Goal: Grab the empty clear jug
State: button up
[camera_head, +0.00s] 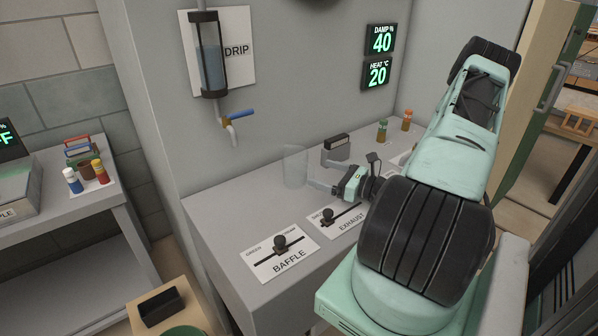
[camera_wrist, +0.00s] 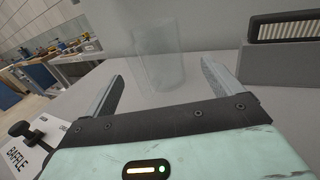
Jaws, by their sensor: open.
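The empty clear jug (camera_head: 295,167) stands upright on the grey counter, below and right of the drip tap in the head view. It is see-through and faint. In the wrist view the jug (camera_wrist: 157,58) shows just past my fingertips, roughly centred between them. My gripper (camera_head: 318,172) is open and reaches toward the jug from the right. In the wrist view my gripper's two fingers (camera_wrist: 163,72) stand wide apart, with nothing clasped between them. I cannot tell whether a fingertip touches the jug.
A grey box with a dark slotted top (camera_head: 337,147) stands close behind my gripper. The BAFFLE slider (camera_head: 280,242) and EXHAUST slider (camera_head: 328,215) stick up in front. A tap with a blue lever (camera_head: 238,114) hangs on the wall. Small bottles (camera_head: 382,131) stand at the back.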

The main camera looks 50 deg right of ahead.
aim_at(306, 172)
jog(key=shift+f, duration=0.85)
jog(key=shift+w+a+r+p, duration=0.1)
jog(key=shift+w+a+p, duration=0.1)
jog(key=shift+w, duration=0.35)
jog(key=shift+w+a+r+p, duration=0.1)
jog(key=shift+w+p, duration=0.05)
jog(key=shift+w, duration=0.4)
jog(key=shift+w+a+p, duration=0.2)
jog(key=shift+w+p, duration=0.2)
jog(key=shift+w, duration=0.95)
jog(key=shift+w+a+p, duration=0.15)
jog(key=shift+w+p, duration=0.2)
jog(key=shift+w, duration=0.95)
jog(key=c, duration=1.1)
